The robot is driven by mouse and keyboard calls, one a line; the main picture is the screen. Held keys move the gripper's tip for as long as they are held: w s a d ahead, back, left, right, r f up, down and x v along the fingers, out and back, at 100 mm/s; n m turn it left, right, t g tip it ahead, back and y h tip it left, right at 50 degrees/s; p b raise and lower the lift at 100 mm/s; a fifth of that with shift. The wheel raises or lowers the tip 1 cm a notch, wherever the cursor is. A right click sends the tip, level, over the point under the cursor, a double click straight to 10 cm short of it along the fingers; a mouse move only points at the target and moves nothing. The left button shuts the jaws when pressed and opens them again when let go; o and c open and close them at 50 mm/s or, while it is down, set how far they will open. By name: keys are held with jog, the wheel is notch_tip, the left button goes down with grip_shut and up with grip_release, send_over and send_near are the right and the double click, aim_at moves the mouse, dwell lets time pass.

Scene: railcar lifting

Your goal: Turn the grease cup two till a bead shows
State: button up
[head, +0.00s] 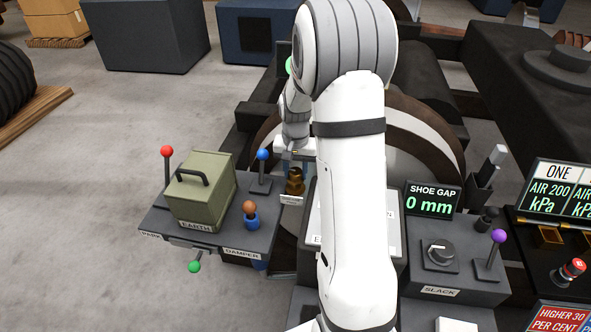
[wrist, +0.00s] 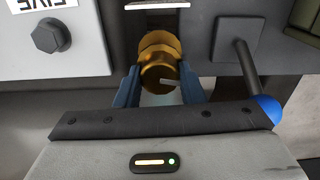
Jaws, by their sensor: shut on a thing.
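A brass grease cup (wrist: 158,48) sits in the upper middle of the wrist view, below the edge of a pale plate. The blue fingers of my gripper (wrist: 159,84) are closed on its two sides. A short pale line shows on the cup's near end; I see no clear bead. In the head view the brass cup (head: 295,184) is just left of my arm, behind a small white label too small to read. My gripper (head: 294,158) is over it, partly hidden by my arm. I cannot tell the cup's number.
The blue-knobbed lever (wrist: 266,108) is close beside my gripper. A SHOE GAP display (head: 432,200) reads 0 mm.

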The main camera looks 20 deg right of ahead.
aim_at(296, 170)
jog(key=shift+m, duration=2.3)
jog(key=o, duration=1)
notch_tip(296, 170, up, 7)
jog(key=shift+f+p, duration=0.1)
jog(key=shift+p, duration=0.55)
jog(key=shift+r, duration=0.55)
